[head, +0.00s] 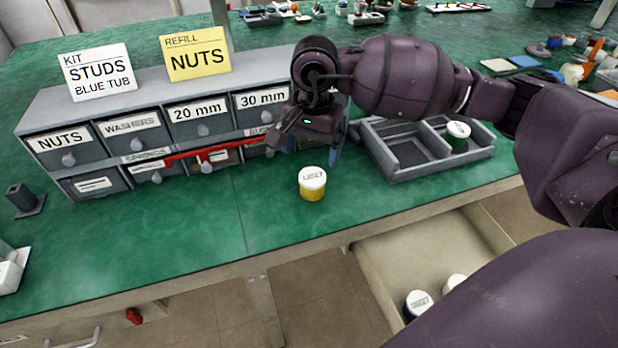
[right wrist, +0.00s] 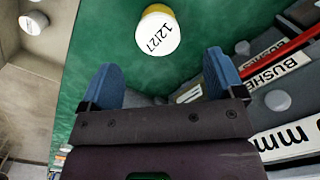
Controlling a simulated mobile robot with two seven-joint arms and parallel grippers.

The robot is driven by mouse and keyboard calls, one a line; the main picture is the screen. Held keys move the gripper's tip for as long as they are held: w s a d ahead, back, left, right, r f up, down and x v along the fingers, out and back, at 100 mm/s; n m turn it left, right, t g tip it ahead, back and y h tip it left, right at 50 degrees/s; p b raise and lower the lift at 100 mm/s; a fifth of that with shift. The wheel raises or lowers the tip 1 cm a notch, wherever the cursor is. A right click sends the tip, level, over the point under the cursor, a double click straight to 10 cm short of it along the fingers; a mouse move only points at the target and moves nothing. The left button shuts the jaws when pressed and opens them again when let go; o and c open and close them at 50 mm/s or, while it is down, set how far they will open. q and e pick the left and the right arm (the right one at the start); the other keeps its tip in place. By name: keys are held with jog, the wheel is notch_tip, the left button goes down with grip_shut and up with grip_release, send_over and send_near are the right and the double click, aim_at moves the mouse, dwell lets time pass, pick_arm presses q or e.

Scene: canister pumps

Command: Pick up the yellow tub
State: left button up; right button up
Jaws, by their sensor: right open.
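The yellow tub (head: 312,190) stands upright on the green bench top in front of the drawer cabinet, its white lid on top. In the right wrist view the tub (right wrist: 158,30) lies beyond the fingertips, roughly midway between them, with dark writing on its lid. My right gripper (head: 312,155) is open and empty, close to the tub on its cabinet side and apart from it. Its two blue fingers show spread in the right wrist view (right wrist: 162,70). My left gripper is in neither view.
The grey drawer cabinet (head: 85,128) stands behind the tub, with a red bar (head: 210,150) across its front. A grey divided tray (head: 432,172) at the right holds a green tub (head: 457,136). An open drawer below the bench holds white-lidded tubs (head: 417,303).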

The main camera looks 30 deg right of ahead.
aim_at(313, 175)
jog(key=shift+w+d+r+h, duration=0.15)
jog(key=shift+w+d+h, duration=0.15)
jog(key=shift+d, duration=0.1)
jog(key=shift+d+f, duration=0.1)
jog(key=shift+f, duration=0.1)
notch_tip(313, 175, down, 5)
jog(key=shift+r+b, duration=0.2)
jog(key=shift+b, duration=0.3)
jog(key=shift+s+f, duration=0.1)
jog(key=shift+f, duration=0.55)
jog(key=f, duration=0.2)
jog(key=f+b, duration=0.1)
jog(key=shift+s+a+f, duration=0.25)
jog(key=shift+f, duration=0.5)
jog(key=c, duration=0.9)
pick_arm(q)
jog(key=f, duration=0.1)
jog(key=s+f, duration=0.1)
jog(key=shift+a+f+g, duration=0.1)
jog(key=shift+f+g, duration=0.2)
pick_arm(e)
jog(key=shift+c, duration=0.8)
